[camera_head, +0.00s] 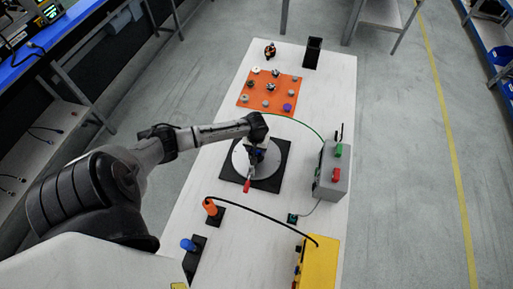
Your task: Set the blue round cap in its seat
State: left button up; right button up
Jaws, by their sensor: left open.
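My left arm comes in from the left, and my left gripper (256,158) is over the grey round disc (241,165) on a black square base. The gripper is open; its fingers are small and partly hidden by the arm. A small bluish-purple round piece (287,107) sits at the lower right of the orange board (250,101), apart from the gripper. It may be the blue round cap. I cannot tell which spot is its seat. A dark blue spot shows by the gripper, too small to identify. My right gripper is not in view.
Several grey and white pieces sit on the orange board. A black open box (312,53) stands behind it. A grey box (332,172) with red and green parts is at the right, a yellow case (319,264) in front.

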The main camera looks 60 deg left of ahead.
pick_arm(q)
jog(key=shift+s+f, duration=0.2)
jog(key=shift+f, duration=0.05)
jog(key=o, duration=0.5)
jog(key=shift+w, duration=0.1)
jog(key=shift+a, duration=0.1)
notch_tip(320, 180, up, 14)
jog(key=shift+w+r+p, duration=0.1)
jog(key=shift+r+p, duration=0.05)
jog(key=shift+p, duration=0.5)
